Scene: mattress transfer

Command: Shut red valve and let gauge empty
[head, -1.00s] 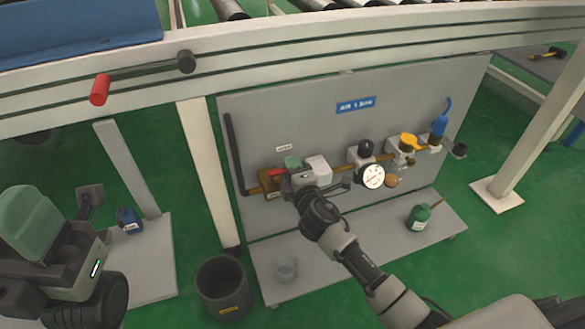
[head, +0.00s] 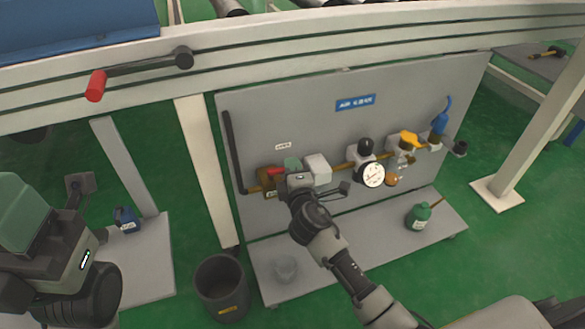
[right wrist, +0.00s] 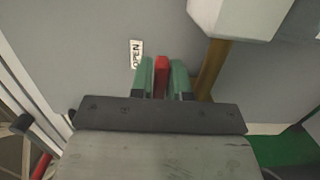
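The red valve handle (head: 276,171) sits at the left end of the brass pipe on the grey panel. In the right wrist view the red handle (right wrist: 161,78) stands between the two green fingers of my right gripper (right wrist: 162,82), which look closed on its sides. In the head view my right gripper (head: 291,169) partly hides the valve. The round white gauge (head: 374,175) is on the pipe to the right; its needle is too small to read. My left gripper (head: 35,225) is at the left edge, away from the panel; its finger gap is not clear.
An OPEN label (right wrist: 136,54) is on the panel beside the handle. A white block (head: 318,168) is close to the right of my gripper. A dark bin (head: 221,290) and a green bottle (head: 419,216) stand lower down. The conveyor frame (head: 300,50) crosses above.

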